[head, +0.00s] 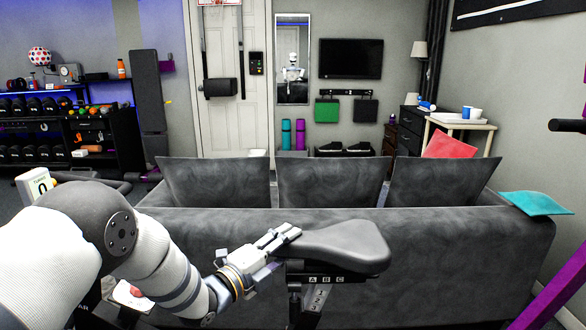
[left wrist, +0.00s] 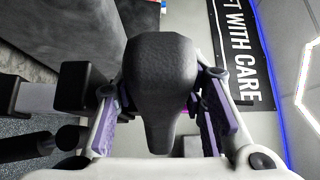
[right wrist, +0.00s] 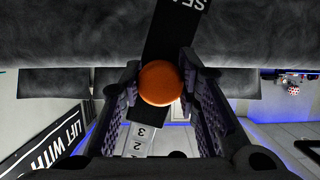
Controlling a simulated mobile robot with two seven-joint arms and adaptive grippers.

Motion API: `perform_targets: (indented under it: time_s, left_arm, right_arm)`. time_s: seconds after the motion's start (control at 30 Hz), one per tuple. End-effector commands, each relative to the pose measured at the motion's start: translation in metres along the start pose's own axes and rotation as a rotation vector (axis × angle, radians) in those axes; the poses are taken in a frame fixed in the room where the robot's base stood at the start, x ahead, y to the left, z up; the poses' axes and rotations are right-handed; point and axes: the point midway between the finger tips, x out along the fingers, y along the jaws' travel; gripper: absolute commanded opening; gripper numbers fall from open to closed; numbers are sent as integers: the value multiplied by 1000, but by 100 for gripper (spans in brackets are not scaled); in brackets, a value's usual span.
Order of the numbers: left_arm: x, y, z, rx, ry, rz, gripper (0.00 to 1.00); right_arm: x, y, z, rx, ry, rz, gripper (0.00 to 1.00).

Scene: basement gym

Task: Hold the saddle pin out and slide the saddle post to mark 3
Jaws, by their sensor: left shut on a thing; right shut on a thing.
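The dark saddle (head: 345,247) is at the front centre of the head view. My left gripper (head: 287,234) is shut on it from the left. In the left wrist view the saddle (left wrist: 161,85) sits between my left fingers. My right gripper is hidden in the head view. In the right wrist view my right gripper (right wrist: 161,75) is shut on the round orange saddle pin (right wrist: 161,83). Marks 3 and 2 (right wrist: 139,141) show below the pin. I cannot tell how far out the pin is.
A grey sofa (head: 440,228) stands close behind the saddle. A teal cushion (head: 536,204) lies on its right end, a red cushion (head: 450,145) behind. Purple frame tubes (head: 556,285) are at the right edge. A weight rack (head: 120,125) stands far left.

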Motion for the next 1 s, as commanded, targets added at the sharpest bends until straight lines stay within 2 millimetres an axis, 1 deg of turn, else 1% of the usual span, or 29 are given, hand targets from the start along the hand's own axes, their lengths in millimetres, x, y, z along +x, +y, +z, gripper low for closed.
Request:
perform_targets:
  time_s: [0.03,0.2,0.53,0.73,0.77,0.8,0.87,0.9,1.0]
  left_arm:
    - [1,-3,2,3,-4,-7,4]
    - [0,-3,2,2,-5,-7,4]
    - [0,-2,3,1,-6,-6,4]
    - [0,-3,3,1,-6,-7,4]
    - [0,-3,3,1,-6,-7,4]
    - [0,-3,3,1,-6,-7,4]
    - [0,-3,3,1,-6,-7,4]
    - [0,-3,3,1,-6,-7,4]
    - [0,-3,3,1,-6,-7,4]
  right_arm:
    - [-2,-2,4,0,-10,-6,2]
    - [-2,-2,4,0,-10,-6,2]
    - [9,-2,1,0,-10,-4,2]
    - [10,-2,1,0,-11,-4,2]
    - [10,-2,1,0,-11,-4,32]
    - [10,-2,1,0,-10,-4,41]
    - [10,-1,0,0,-8,-4,55]
    - [10,-1,-1,0,-7,-3,64]
    - [11,-1,-2,0,-4,-2,83]
